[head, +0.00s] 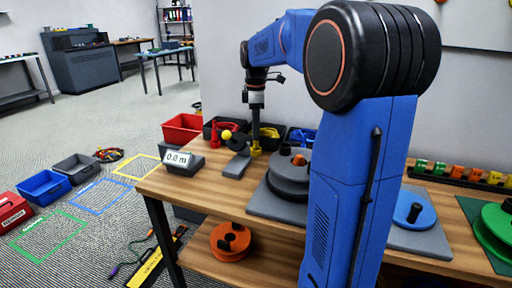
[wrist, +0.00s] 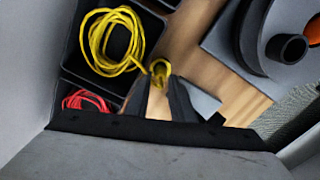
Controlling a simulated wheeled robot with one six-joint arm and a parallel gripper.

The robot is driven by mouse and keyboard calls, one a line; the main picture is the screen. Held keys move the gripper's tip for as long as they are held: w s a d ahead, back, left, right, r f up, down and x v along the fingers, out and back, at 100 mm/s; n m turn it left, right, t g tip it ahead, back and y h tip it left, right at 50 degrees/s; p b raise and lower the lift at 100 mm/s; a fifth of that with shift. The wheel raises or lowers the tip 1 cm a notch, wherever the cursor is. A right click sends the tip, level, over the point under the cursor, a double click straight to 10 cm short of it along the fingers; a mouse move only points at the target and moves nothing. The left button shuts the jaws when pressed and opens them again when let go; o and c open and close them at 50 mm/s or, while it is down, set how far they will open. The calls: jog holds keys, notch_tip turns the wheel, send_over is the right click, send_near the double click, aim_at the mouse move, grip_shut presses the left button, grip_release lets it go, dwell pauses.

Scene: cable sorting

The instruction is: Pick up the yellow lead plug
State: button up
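In the head view my gripper (head: 256,144) points straight down over the back left of the wooden bench. A yellow piece (head: 257,151), apparently the yellow lead plug, is right at its fingertips. In the wrist view the yellow plug (wrist: 160,69) shows at the tips of my two dark fingers (wrist: 165,82). The pictures do not show clearly whether the fingers press on it. The coiled yellow lead (wrist: 112,42) lies in a black bin just left of the plug. The lower part of the plug is hidden by the fingers.
A bin with a red lead (wrist: 87,100) stands beside the yellow one. A display reading 0.0 m (head: 178,158) and a grey stand with a yellow ball (head: 227,135) are left of my gripper. A dark reel (head: 288,178) stands right. A red bin (head: 183,128) is behind.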

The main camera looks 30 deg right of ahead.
jog(key=shift+f, duration=1.9)
jog(key=shift+c, duration=0.3)
grip_shut()
jog(key=shift+r, duration=0.1)
notch_tip(320, 180, up, 10)
jog(key=shift+f, duration=0.1)
